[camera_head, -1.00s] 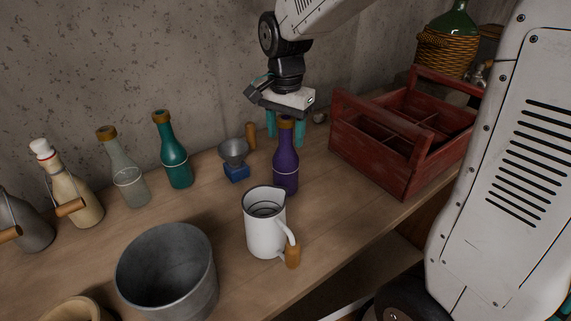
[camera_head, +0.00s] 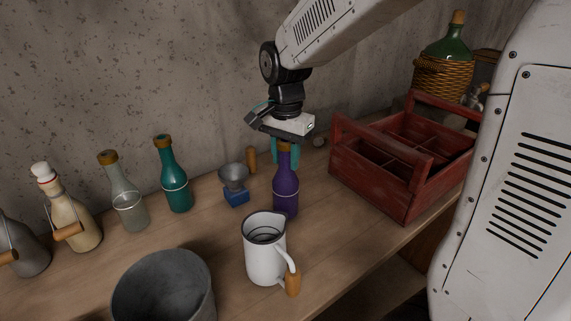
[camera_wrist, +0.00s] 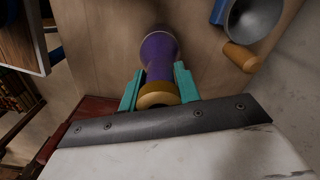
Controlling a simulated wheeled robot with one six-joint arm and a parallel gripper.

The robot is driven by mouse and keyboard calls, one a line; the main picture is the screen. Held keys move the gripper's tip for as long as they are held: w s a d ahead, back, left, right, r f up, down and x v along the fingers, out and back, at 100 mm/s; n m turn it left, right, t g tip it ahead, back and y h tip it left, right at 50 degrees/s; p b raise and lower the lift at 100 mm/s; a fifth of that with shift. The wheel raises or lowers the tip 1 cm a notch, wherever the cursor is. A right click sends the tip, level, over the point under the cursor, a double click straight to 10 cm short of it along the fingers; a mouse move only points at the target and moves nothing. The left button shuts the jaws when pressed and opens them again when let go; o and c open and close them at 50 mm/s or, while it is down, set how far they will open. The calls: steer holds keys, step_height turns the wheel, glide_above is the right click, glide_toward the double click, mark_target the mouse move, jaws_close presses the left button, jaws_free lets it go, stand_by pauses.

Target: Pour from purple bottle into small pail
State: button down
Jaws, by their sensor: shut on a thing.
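The purple bottle (camera_head: 286,190) stands upright on the wooden bench, with a brownish-gold top. My gripper (camera_head: 285,152) is above it, shut on its neck. In the wrist view, the teal fingers (camera_wrist: 160,90) lie on both sides of the neck of the purple bottle (camera_wrist: 158,52). A grey metal bucket (camera_head: 165,290) is at the front, cut off by the lower edge, its inside dark. A smaller grey vessel with a wooden grip (camera_head: 22,248) is cut off at the left edge. I cannot tell for sure which one is the small pail.
A white jug (camera_head: 263,252) stands close in front of the bottle. A funnel on a blue base (camera_head: 235,185) is just left. Teal (camera_head: 174,180), clear (camera_head: 128,200) and cream (camera_head: 70,215) bottles line the wall. A red crate (camera_head: 385,180) is to the right.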

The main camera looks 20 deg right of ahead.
step_height(320, 180, up, 18)
steer(key=shift+f, duration=0.25)
stand_by(0.3)
steer(key=c, duration=2)
jaws_free()
jaws_close()
steer(key=shift+f, duration=0.15)
